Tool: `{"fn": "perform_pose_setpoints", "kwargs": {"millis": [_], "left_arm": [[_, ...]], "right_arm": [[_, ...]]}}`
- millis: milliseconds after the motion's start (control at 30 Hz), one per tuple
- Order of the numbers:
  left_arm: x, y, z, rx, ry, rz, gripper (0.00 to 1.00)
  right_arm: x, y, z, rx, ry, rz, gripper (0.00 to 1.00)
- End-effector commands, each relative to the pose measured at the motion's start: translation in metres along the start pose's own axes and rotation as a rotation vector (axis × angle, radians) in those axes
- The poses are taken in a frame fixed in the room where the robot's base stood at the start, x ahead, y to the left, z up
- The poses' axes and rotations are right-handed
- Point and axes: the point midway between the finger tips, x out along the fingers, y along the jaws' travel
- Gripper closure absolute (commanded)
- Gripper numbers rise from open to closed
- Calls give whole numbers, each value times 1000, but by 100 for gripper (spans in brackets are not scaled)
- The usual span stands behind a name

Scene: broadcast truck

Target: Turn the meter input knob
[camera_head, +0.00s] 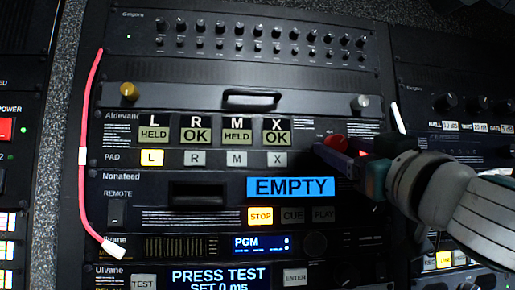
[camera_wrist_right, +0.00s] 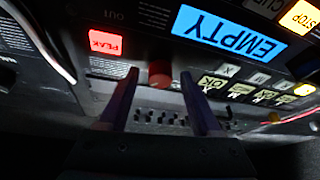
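A red knob (camera_head: 335,143) sits on the Aldevane panel, right of the L, R, M, X windows. It also shows in the right wrist view (camera_wrist_right: 160,74), and no label on it can be read. My right gripper (camera_head: 342,156) reaches in from the right in front of it. In the wrist view its two fingers (camera_wrist_right: 159,80) are apart on either side of the knob, with a gap at each side. A dark round knob (camera_head: 315,243) is beside the PGM display. I cannot tell which knob is the meter input. My left gripper is not in view.
A lit red PEAK button (camera_wrist_right: 105,41) is near the red knob. The blue EMPTY display (camera_head: 290,188) and the STOP button (camera_head: 260,216) lie below. A red cable (camera_head: 84,165) hangs at the left. A panel handle (camera_head: 251,98) sticks out above.

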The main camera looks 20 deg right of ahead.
Motion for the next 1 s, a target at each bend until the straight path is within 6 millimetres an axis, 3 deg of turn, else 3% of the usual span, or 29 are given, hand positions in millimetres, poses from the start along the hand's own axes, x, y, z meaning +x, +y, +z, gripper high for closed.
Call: {"fn": "perform_pose_setpoints", "kwargs": {"millis": [67, 533, 1000], "left_arm": [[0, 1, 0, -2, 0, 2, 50], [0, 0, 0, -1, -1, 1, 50], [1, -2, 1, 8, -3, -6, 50]], "right_arm": [[0, 0, 0, 0, 0, 0, 45], [0, 0, 0, -1, 0, 1, 98], [0, 1, 0, -37, -1, -13, 100]]}}
